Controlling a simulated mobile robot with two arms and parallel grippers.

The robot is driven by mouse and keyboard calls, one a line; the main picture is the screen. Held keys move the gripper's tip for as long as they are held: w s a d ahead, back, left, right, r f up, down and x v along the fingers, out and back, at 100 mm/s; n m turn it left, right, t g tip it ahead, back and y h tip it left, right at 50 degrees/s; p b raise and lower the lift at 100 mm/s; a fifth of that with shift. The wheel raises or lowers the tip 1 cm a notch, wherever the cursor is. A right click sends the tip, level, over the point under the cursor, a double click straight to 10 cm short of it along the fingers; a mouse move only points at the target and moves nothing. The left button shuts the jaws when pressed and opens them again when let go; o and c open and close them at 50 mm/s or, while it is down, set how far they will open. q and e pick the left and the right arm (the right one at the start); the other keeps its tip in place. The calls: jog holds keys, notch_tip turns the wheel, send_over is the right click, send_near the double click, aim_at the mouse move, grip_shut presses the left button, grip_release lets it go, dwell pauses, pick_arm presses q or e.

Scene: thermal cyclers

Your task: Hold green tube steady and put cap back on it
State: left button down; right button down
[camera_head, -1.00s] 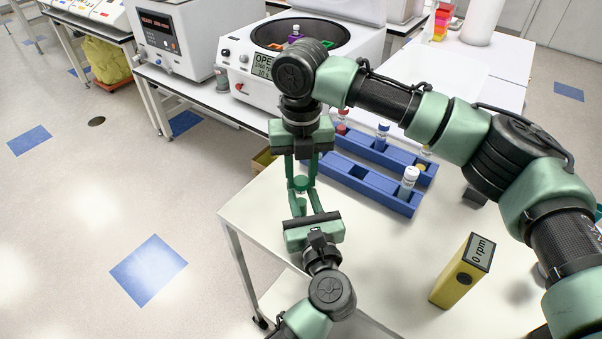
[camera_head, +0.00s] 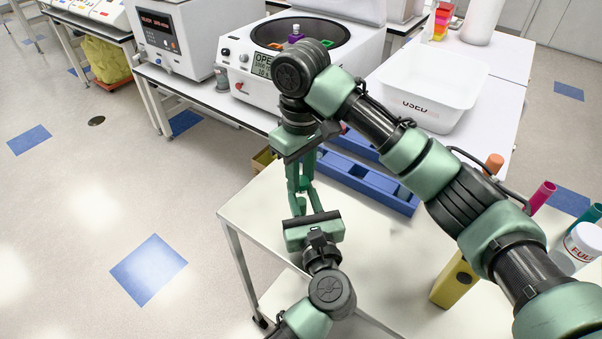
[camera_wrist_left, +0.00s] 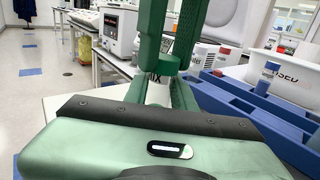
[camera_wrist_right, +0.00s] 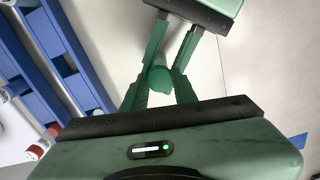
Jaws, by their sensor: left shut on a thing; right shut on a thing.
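The green cap (camera_wrist_left: 168,64) sits between the fingertips of my right gripper (camera_wrist_left: 169,58), which reach down from above and are shut on it. The cap also shows in the right wrist view (camera_wrist_right: 160,80). The green tube (camera_wrist_left: 157,93), pale with dark lettering, stands below the cap between the fingers of my left gripper (camera_wrist_left: 160,96), which is shut on it. Cap and tube are in line, close together or touching; I cannot tell whether the cap is seated. In the head view, my right gripper (camera_head: 302,180) meets my left gripper (camera_head: 299,196) tip to tip, largely hiding both.
A yellow timer block (camera_head: 452,284) stands at right, partly behind my right arm. The open centrifuge (camera_head: 258,60) is behind.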

jog(key=m, duration=0.7)
jog(key=shift+m, duration=0.4)
jog(key=m, duration=0.7)
jog(key=c, duration=1.1)
grip_release()
jog(key=shift+r, duration=2.25)
jog(key=shift+c, duration=0.4)
